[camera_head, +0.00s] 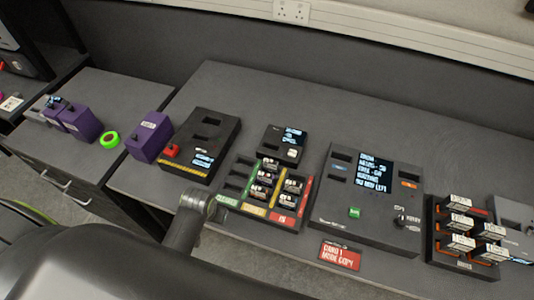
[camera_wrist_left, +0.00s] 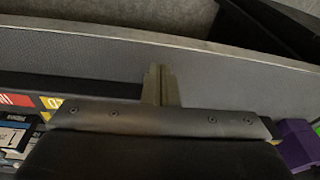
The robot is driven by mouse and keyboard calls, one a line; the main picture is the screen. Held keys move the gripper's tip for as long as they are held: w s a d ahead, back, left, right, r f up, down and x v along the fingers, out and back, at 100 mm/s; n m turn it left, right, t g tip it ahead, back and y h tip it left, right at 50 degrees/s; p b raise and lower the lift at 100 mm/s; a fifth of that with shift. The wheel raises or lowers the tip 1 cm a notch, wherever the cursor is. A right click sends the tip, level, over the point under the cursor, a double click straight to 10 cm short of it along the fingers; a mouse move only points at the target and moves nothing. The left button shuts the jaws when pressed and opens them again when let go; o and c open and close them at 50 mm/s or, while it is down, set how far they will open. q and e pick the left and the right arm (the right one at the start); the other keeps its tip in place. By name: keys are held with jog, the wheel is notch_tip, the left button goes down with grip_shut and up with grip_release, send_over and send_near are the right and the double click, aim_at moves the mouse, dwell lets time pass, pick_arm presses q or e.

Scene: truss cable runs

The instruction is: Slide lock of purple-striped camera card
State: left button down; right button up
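No card with a purple stripe can be made out; the cards are too small to read their stripes. Several small cards (camera_head: 264,178) lie in a sorting tray (camera_head: 229,200) with green, yellow and red labels. My left gripper (camera_head: 213,197) is over the table at the tray's left front corner. In the left wrist view its fingers (camera_wrist_left: 160,86) are together with nothing seen between them. The tray's yellow and red labels (camera_wrist_left: 18,100) show at the left edge there. My right gripper is not in view.
A black box with a red button (camera_head: 205,148) stands left of the tray, beside a purple box (camera_head: 150,136). A small screen device (camera_head: 283,145) stands behind the tray. A large console (camera_head: 372,207) and a rack of white-labelled blocks (camera_head: 462,240) stand to the right. A red sign (camera_head: 340,256) lies in front.

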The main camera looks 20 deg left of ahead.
pick_arm(q)
jog(key=shift+g+h, duration=0.3)
jog(key=w+d+r, duration=0.1)
jog(key=w+r, duration=0.1)
jog(key=w, duration=0.1)
jog(key=w+d+r+p, duration=0.1)
jog(key=w+d, duration=0.1)
jog(key=w, duration=0.1)
jog(key=w+d+r, duration=0.2)
jog(key=w, duration=0.1)
jog(key=shift+w+r, duration=0.15)
jog(key=shift+r, duration=0.15)
jog(key=shift+m+g, duration=0.6)
jog(key=shift+g, duration=0.1)
jog(key=w+d+r, duration=0.2)
jog(key=w+d+r+p, duration=0.1)
jog(key=w+d+r, duration=0.4)
jog(key=w+r, duration=0.1)
jog(key=shift+w+d+r+p, duration=0.15)
jog(key=shift+w+r+p, duration=0.1)
jog(key=shift+p, duration=0.1)
send_over(265, 175)
jog(key=f, duration=0.5)
jog(key=shift+d+b, duration=0.3)
jog(key=shift+d, duration=0.1)
jog(key=shift+f, duration=0.4)
jog(key=shift+f+b, duration=0.45)
jog(key=shift+f, duration=0.2)
jog(key=shift+r+p, duration=0.15)
jog(key=shift+p, duration=0.35)
